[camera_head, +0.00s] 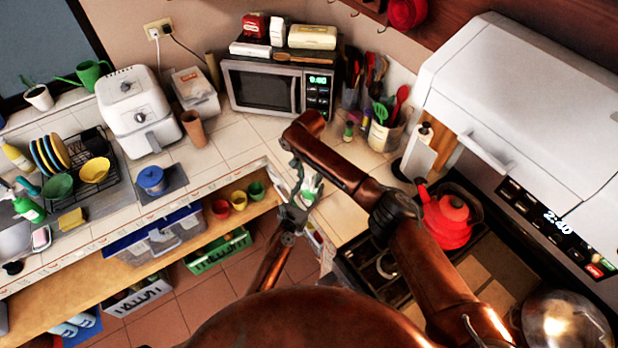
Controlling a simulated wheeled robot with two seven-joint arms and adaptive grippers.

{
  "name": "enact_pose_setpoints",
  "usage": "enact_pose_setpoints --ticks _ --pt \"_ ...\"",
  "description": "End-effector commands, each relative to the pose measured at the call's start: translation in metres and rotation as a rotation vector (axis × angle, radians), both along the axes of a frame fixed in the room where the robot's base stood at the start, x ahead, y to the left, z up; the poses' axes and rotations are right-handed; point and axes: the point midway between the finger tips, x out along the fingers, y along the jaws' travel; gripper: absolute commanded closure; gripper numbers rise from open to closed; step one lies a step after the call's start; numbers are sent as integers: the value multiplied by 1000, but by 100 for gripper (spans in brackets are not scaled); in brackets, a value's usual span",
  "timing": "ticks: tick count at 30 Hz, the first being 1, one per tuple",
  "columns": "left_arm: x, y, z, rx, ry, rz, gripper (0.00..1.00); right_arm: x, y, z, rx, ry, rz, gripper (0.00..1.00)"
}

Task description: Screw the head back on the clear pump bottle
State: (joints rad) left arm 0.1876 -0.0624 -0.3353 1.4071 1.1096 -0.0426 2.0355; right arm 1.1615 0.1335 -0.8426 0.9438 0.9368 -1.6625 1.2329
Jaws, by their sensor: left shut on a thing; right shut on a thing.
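The clear pump bottle (312,186) shows small and pale, with some green, between my two grippers above the counter corner. My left gripper (300,206) comes up from below and is shut on the lower part, which I take for the bottle body. My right gripper (298,170) reaches down from above and is shut at the top, where the pump head would be. The fingers hide most of the bottle and head. I cannot tell whether the head touches the neck or how far it is turned.
A terracotta cup (194,128) and a microwave (265,88) stand behind. A utensil crock (386,132) and small bottles are at the back right. A red kettle (447,218) sits on the stove at right. Cups (238,200) stand on the shelf below the counter.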

Motion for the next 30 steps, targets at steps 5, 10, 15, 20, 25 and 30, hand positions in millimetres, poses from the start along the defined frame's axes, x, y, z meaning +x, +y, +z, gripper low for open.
enact_pose_setpoints --ticks 5,10,15,20,25,30 --pt "0 0 0 0 1 -1 100 -1 2 -1 4 3 -338 88" --pt "0 0 0 0 1 -1 100 0 3 -1 4 5 -754 88" --pt "0 0 0 0 1 0 100 0 3 -1 2 6 -1176 88" --pt "0 0 -1 0 1 0 100 0 3 -1 1 7 -1569 88" --pt "0 1 -1 0 1 1 100 1 1 -1 -1 4 -1883 88" --pt "0 1 -1 0 1 1 100 1 1 -1 -3 2 -2006 88"
